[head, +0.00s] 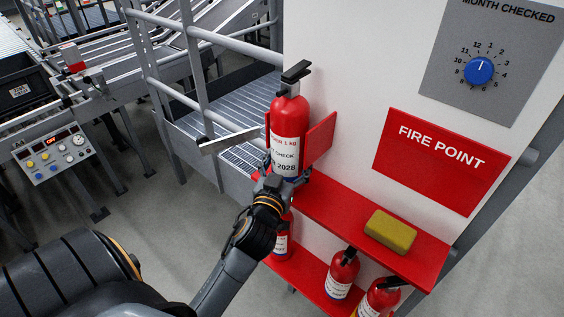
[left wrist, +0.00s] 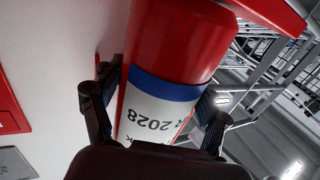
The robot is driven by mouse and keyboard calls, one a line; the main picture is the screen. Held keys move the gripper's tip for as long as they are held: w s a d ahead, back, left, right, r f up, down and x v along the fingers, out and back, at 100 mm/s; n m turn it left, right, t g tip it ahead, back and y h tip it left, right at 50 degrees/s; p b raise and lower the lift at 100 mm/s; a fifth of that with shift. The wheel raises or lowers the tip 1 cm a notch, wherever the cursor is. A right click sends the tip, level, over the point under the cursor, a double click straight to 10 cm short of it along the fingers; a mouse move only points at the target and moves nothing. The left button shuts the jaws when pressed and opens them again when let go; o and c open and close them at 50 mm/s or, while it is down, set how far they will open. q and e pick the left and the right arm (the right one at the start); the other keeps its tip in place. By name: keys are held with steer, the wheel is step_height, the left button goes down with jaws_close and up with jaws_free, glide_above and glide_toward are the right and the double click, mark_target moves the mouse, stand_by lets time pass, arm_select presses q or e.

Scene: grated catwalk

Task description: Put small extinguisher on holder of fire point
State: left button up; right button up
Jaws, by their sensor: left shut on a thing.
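The small extinguisher (head: 287,116) is red with a black handle and a white label reading 2028. It is upright at the left end of the upper red shelf (head: 345,222) of the fire point. A red plate (head: 320,138), perhaps part of the holder, stands just right of it. My left gripper (head: 283,170) is shut around its lower body. In the left wrist view the extinguisher (left wrist: 175,50) lies between the two fingers (left wrist: 155,115), with red shelf edge beyond its base. Whether the base touches the shelf, I cannot tell. My right gripper is out of view.
A yellow block (head: 390,231) lies on the upper shelf. Other red extinguishers (head: 342,273) stand below it. The white panel carries a red FIRE POINT sign (head: 440,160) and a blue dial (head: 479,71). Grey railings (head: 200,70) and a grated walkway are behind left.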

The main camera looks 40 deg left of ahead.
arm_select(q)
steer(key=w, duration=0.1)
steer(key=w+r, duration=0.1)
steer(key=w, duration=0.1)
steer(key=shift+w+d+p, duration=0.15)
steer(key=shift+w+p, duration=0.05)
steer(key=shift+p, duration=0.15)
steer(key=shift+f+p, duration=0.1)
steer(key=shift+p, duration=0.2)
steer(key=shift+s+f, duration=0.1)
steer(key=shift+s, duration=0.1)
steer(key=o, duration=1.4)
steer(key=shift+f, duration=0.45)
steer(key=o, duration=0.4)
steer(key=shift+s+r, duration=0.1)
steer(key=shift+s, duration=0.05)
steer(key=shift+r, duration=0.1)
